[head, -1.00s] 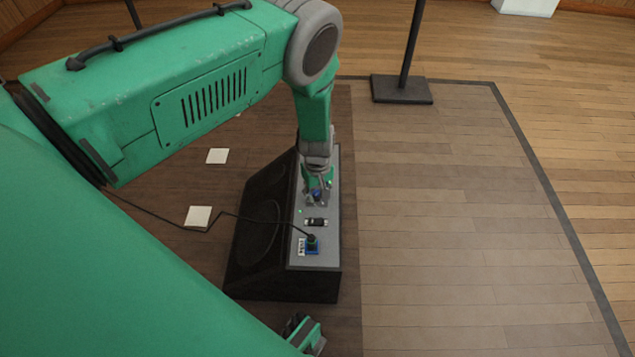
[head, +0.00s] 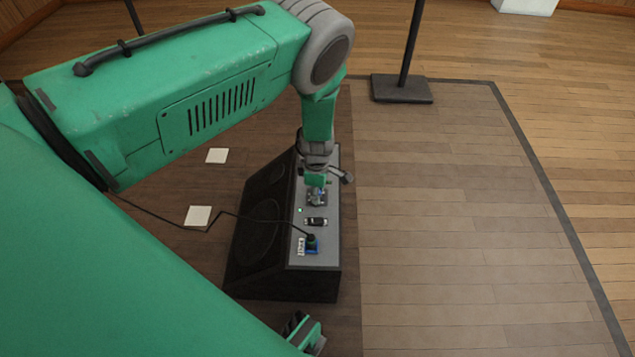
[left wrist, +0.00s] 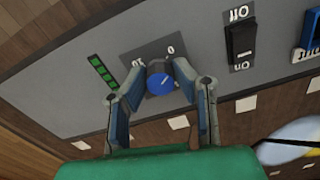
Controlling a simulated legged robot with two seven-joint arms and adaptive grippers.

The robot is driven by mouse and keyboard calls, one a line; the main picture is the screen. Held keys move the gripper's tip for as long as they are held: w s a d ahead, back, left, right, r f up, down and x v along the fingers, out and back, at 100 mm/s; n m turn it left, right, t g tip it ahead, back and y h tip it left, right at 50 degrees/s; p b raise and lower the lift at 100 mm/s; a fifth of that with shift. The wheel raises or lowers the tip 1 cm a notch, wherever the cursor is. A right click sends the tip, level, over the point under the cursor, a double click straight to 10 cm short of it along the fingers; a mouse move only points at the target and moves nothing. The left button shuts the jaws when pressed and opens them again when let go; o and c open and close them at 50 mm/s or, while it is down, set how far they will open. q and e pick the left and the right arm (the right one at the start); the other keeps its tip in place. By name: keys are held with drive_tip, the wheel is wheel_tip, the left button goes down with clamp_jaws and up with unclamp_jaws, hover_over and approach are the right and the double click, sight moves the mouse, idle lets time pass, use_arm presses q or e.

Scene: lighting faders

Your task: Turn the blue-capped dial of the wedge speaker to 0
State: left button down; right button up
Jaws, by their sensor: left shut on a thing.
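The wedge speaker (head: 262,225) is a black box on the floor with a grey control panel (head: 328,255). In the left wrist view its blue-capped dial (left wrist: 160,84) sits on a dark plate, with "10" printed up-left and "0" up-right of it. A pale mark on the cap points up and right, towards the 0 side. My left gripper (left wrist: 163,97) has its fingers on both sides of the dial and is shut on it; in the head view the gripper (head: 317,196) mostly hides the dial. My right gripper (head: 305,335) shows only partly at the bottom edge.
A black rocker switch (left wrist: 241,42) and a blue socket (head: 312,246) with a black cable lie along the panel. A green level display (left wrist: 103,73) is left of the dial. A stand base (head: 402,89) is behind; the floor to the right is clear.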

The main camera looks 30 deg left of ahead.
use_arm(q)
drive_tip(key=shift+w+a+r+n, duration=0.25)
drive_tip(key=shift+w+n, duration=0.1)
drive_tip(key=shift+n, duration=0.65)
drive_tip(key=c, duration=1.3)
unclamp_jaws()
drive_tip(key=shift+s+d+f, duration=0.1)
drive_tip(key=shift+s, duration=0.05)
drive_tip(key=shift+s, duration=0.1)
wheel_tip(320, 180, up, 12)
drive_tip(key=shift+f, duration=0.1)
